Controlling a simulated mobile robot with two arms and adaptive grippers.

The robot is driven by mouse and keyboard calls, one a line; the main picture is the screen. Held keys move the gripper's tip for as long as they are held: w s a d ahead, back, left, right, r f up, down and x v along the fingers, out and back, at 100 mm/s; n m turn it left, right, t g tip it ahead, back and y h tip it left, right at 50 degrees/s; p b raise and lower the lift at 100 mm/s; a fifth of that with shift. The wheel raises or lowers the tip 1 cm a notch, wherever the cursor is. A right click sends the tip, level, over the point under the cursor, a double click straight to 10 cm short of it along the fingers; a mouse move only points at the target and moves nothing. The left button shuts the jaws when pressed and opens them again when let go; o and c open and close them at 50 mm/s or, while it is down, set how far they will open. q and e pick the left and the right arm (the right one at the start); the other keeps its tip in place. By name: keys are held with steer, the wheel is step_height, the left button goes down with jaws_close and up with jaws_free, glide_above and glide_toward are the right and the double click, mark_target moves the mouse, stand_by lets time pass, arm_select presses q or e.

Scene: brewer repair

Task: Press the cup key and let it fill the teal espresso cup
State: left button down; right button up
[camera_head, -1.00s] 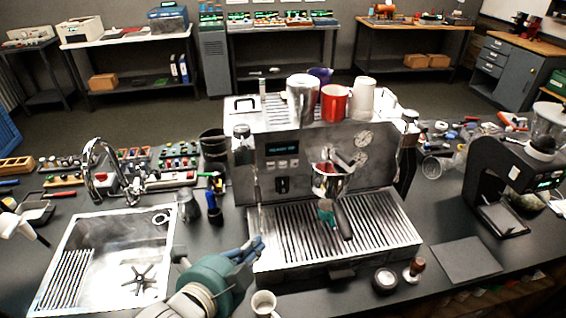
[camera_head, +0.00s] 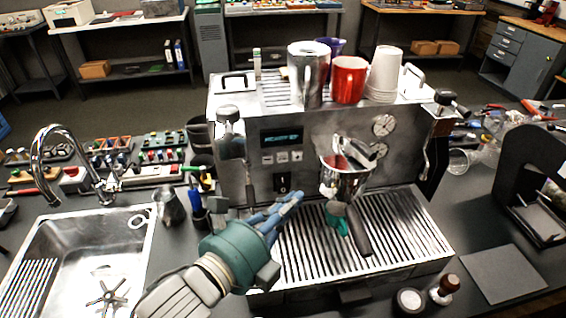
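The steel espresso machine (camera_head: 225,165) stands in the middle of the counter. Its lit display (camera_head: 282,137) sits above a row of three small keys (camera_head: 282,157); their symbols are too small to read. The teal espresso cup (camera_head: 335,218) stands on the drip grate, below the portafilter (camera_head: 345,180) and partly hidden by its black handle. Its inside cannot be seen. My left gripper (camera_head: 297,197) has blue fingers that look closed together and empty. It is in front of the machine, below the keys and left of the cup, apart from the keys. My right gripper is not in view.
A steel jug (camera_head: 308,75), a red mug (camera_head: 348,80) and white cups (camera_head: 384,75) stand on the machine. A sink (camera_head: 85,265) is at left. A tamper (camera_head: 444,290) and a dark mat (camera_head: 487,273) lie at front right. A grinder (camera_head: 525,180) is at right.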

mark_target(282, 158)
arm_select(q)
steer(key=shift+w+f, duration=0.15)
steer(key=shift+w, duration=0.05)
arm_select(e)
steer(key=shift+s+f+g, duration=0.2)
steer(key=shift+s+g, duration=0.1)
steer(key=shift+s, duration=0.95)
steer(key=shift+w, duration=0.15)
arm_select(q)
steer(key=w, duration=0.3)
steer(key=w+a, duration=0.1)
steer(key=w, duration=0.4)
steer(key=shift+w+a, duration=0.35)
steer(key=shift+a, duration=0.05)
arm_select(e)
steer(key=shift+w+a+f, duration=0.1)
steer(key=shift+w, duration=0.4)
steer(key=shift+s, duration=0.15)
arm_select(q)
steer(key=shift+w, duration=0.15)
steer(key=shift+w, duration=0.25)
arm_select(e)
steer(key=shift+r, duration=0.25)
